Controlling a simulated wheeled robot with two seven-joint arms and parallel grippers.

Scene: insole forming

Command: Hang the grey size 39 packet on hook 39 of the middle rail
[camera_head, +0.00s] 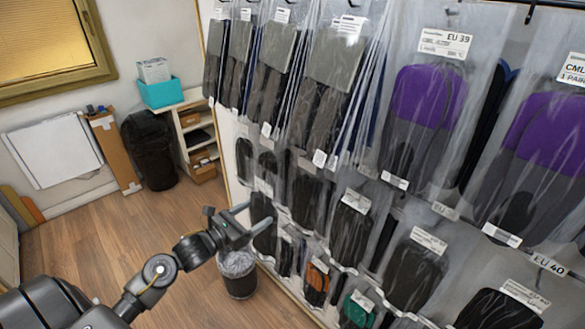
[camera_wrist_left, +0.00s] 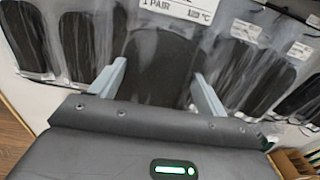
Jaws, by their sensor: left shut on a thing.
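My left gripper (camera_head: 246,221) is at the lower left end of the packet wall. It is shut on a clear packet with a dark grey insole (camera_head: 263,213). In the left wrist view this packet (camera_wrist_left: 155,70) lies between the two fingers (camera_wrist_left: 158,82), with a white label reading "1 PAIR" at its top. Its size number cannot be read. The middle rail is mostly hidden behind packets; an "EU 40" tag (camera_head: 549,264) shows at its right. Hook 39 cannot be made out. My right gripper is not in view.
Purple-and-grey packets, one marked EU 39 (camera_head: 425,100), hang above on the right. Dark packets (camera_head: 348,225) hang close beside my gripper, with orange (camera_head: 317,277) and green ones lower. A bin (camera_head: 238,274) stands below my gripper. The wooden floor (camera_head: 190,240) is open to the left.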

